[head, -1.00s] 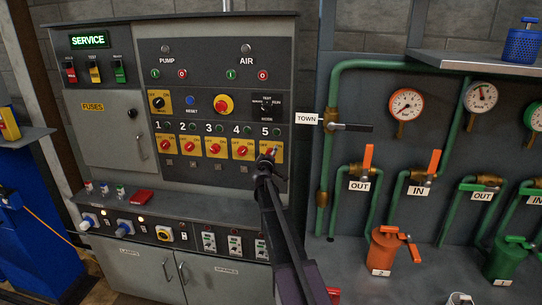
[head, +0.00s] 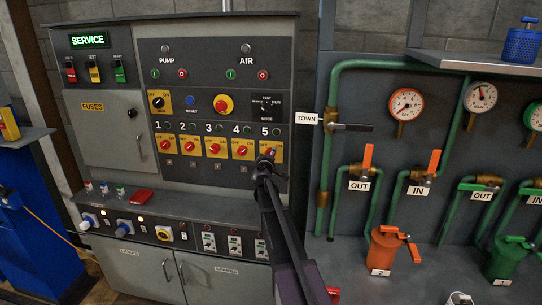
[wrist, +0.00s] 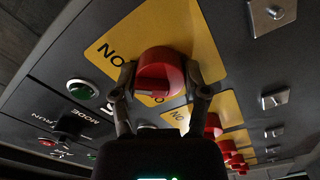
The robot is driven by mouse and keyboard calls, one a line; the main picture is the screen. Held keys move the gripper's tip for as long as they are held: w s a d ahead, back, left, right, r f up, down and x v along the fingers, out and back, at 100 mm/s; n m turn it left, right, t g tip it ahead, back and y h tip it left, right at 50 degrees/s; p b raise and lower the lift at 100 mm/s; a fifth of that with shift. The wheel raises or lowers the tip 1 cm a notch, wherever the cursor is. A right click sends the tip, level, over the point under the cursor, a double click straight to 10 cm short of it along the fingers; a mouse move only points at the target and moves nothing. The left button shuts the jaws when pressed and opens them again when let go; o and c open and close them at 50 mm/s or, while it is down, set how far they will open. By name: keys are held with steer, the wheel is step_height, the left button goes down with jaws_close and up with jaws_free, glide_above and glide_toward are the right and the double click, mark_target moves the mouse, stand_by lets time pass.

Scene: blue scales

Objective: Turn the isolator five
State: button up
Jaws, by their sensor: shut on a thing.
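Isolator five (head: 270,151) is a red rotary knob on a yellow ON/OFF plate, below the label 5 at the right end of the isolator row. My gripper (head: 265,166) reaches up to it from below and partly covers it. In the wrist view, my gripper (wrist: 162,92) is shut on the red knob (wrist: 160,68), one finger on each side. A pale mark shows on the knob's rim. The plate (wrist: 180,30) appears upside down there, with ON readable at its left; OFF is hidden.
Isolator four (head: 241,150) is close by on the left, with more red knobs beyond it. The mode switch (head: 266,105) sits above. A shelf ledge (head: 180,205) juts out below. Green pipes (head: 323,170) and the TOWN valve lever (head: 352,127) stand to the right.

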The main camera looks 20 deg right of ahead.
steer(key=n, duration=0.8)
steer(key=shift+n, duration=0.4)
steer(key=n, duration=0.4)
steer(key=shift+n, duration=0.3)
steer(key=n, duration=0.4)
steer(key=o, duration=1.1)
steer(key=shift+o, duration=0.2)
